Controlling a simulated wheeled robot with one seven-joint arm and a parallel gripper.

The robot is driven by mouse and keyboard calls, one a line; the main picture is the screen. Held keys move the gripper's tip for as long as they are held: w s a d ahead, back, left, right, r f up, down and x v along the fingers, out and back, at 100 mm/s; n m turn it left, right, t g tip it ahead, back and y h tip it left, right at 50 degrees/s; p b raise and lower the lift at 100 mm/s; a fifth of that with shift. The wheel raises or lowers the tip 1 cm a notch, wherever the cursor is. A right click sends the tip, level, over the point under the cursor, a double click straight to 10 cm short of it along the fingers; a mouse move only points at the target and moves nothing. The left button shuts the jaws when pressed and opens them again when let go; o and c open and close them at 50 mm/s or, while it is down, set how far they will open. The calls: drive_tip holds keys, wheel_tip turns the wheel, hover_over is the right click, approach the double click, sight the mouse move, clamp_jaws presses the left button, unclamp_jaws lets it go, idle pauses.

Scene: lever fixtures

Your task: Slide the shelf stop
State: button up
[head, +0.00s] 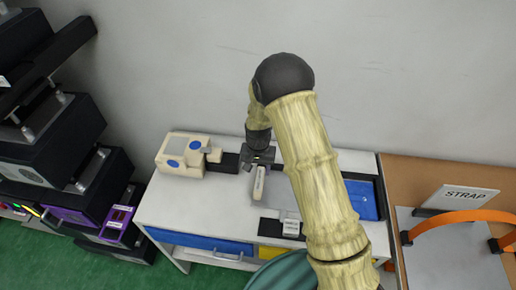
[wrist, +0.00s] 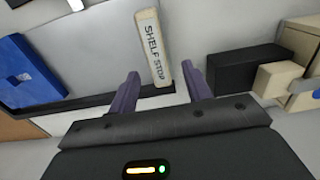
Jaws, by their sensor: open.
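The shelf stop (head: 260,183) is a slim cream bar standing out over the white table, just below my gripper in the head view. In the wrist view its lettered face, reading SHELF STOP (wrist: 153,47), points up between my fingers. My gripper (head: 261,165) is open, with its two purple-grey fingers (wrist: 160,72) on either side of the bar's near end. A dark strip (wrist: 90,103) runs by the bar's near end.
A cream box with blue discs (head: 183,155) and a black block (head: 224,162) stand left of my gripper. A blue tray (head: 362,200) lies right, partly behind my arm. A small grey fixture (head: 291,229) sits at the front. An orange strap fixture (head: 455,217) is far right.

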sight(258, 178)
wheel_tip(258, 178, up, 12)
drive_tip(key=b, duration=0.1)
drive_tip(key=shift+b, duration=0.4)
drive_tip(key=s+d+r+t, duration=0.1)
drive_tip(key=s+d+r, duration=0.2)
drive_tip(key=s+d, duration=0.5)
drive_tip(key=s+d+r+n+t, duration=0.1)
drive_tip(key=s+d+r, duration=0.2)
drive_tip(key=s+d, duration=0.5)
drive_tip(key=shift+s+d+r+t, duration=0.3)
drive_tip(key=shift+s+d+r, duration=0.1)
drive_tip(key=shift+s, duration=0.4)
idle(1.2)
